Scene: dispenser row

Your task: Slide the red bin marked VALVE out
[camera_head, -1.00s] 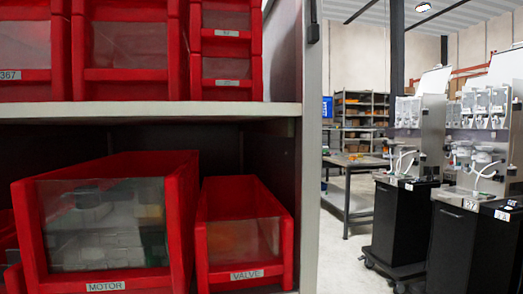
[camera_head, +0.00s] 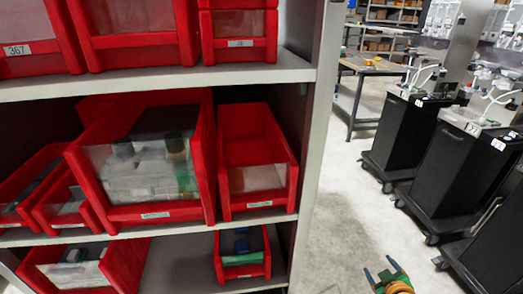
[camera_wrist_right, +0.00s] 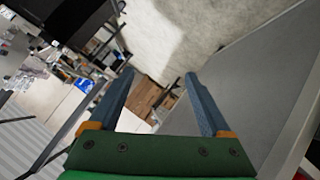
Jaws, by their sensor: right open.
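The red VALVE bin (camera_head: 229,192) stands on the middle shelf, at its right end beside the shelf unit's upright. It has a clear front window and a white label (camera_head: 259,204), too small to read now but legible as VALVE a second ago. The larger red MOTOR bin (camera_head: 208,180) stands to its left. My right gripper (camera_head: 379,266) is low at the bottom of the head view, right of the shelf and apart from the bin. In the right wrist view its blue-grey fingers (camera_wrist_right: 158,75) are spread with nothing between them. My left gripper is not in view.
The grey shelf upright (camera_head: 313,150) stands between my right gripper and the bin. More red bins fill the shelves above, left and below, including a small one (camera_head: 219,262) underneath. Black wheeled cabinets (camera_head: 400,140) stand at right. The floor (camera_head: 335,220) between is clear.

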